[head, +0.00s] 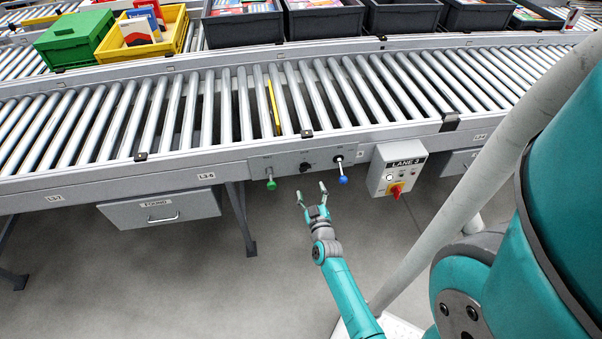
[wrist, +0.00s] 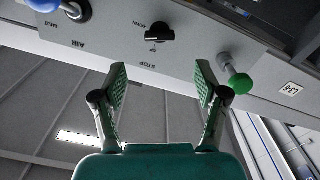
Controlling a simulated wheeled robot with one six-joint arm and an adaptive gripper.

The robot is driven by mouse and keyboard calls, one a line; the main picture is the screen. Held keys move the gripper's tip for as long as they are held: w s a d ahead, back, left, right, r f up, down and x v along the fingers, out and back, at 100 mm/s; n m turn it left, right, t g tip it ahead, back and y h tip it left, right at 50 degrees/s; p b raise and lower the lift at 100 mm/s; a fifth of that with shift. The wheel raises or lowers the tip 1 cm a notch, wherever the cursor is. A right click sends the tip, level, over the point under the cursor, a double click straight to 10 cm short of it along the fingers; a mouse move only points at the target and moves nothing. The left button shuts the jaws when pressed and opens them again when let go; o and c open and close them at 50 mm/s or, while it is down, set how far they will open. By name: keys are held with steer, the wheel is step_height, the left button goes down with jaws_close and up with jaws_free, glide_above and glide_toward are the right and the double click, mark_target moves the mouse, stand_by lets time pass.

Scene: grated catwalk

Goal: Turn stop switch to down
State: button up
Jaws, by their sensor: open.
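The black rotary switch (head: 305,167) is on the conveyor's grey side panel. In the wrist view it (wrist: 160,34) appears above the gap between my fingers, with its bar lying roughly sideways in the picture. Upside-down lettering reading STOP is printed beside it; the smaller marks are hard to read. My gripper (head: 312,191) is open and empty, just below and apart from the switch. Both fingers show in the wrist view (wrist: 163,82), one on each side of the gap.
A green-knobbed lever (head: 271,184) is left of the switch and a blue-knobbed lever (head: 343,179) right. In the wrist view the green knob (wrist: 240,84) is close to one finger. The LANE 3 box (head: 391,171) with a red knob projects farther right. Floor below is clear.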

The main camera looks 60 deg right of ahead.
mark_target(305, 170)
steer(key=x, duration=0.9)
steer(key=shift+w+d, duration=0.25)
